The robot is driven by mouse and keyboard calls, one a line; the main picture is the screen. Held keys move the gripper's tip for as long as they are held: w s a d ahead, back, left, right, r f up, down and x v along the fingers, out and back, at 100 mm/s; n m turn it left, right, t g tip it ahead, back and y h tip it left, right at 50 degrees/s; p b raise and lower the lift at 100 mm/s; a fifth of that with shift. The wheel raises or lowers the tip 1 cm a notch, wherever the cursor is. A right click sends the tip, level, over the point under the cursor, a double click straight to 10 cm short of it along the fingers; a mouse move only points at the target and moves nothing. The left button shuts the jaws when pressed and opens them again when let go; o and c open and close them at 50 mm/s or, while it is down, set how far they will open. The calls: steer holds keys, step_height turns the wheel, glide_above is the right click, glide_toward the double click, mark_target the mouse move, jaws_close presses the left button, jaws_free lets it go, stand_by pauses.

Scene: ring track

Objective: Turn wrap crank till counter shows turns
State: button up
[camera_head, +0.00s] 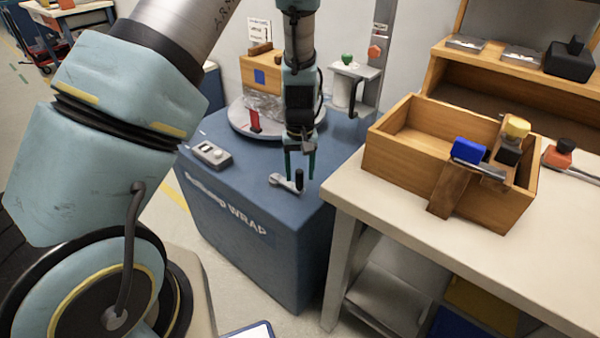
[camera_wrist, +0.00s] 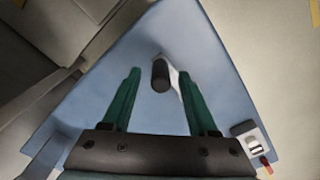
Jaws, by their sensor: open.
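The wrap crank (camera_head: 284,182) is a light metal arm with an upright black handle (camera_head: 299,180), on the front corner of the blue wrap machine (camera_head: 262,222). My gripper (camera_head: 300,179) points down above the crank, with its two green fingers apart. In the wrist view the black handle (camera_wrist: 160,74) shows between and just beyond the fingertips of my gripper (camera_wrist: 158,82), with clear room on both sides. The counter (camera_head: 211,154) is a small grey box on the machine's left top; its reading is too small to tell. It also shows in the wrist view (camera_wrist: 252,144).
A turntable (camera_head: 238,123) behind my gripper bears a wrapped wooden crate (camera_head: 262,74). A film roll post (camera_head: 345,92) stands to its right. A workbench (camera_head: 447,220) with an open wooden box (camera_head: 385,150) holding tools stands close on the right.

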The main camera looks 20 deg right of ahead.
steer(key=shift+f, duration=0.4)
steer(key=shift+c, duration=0.3)
jaws_close()
stand_by(0.9)
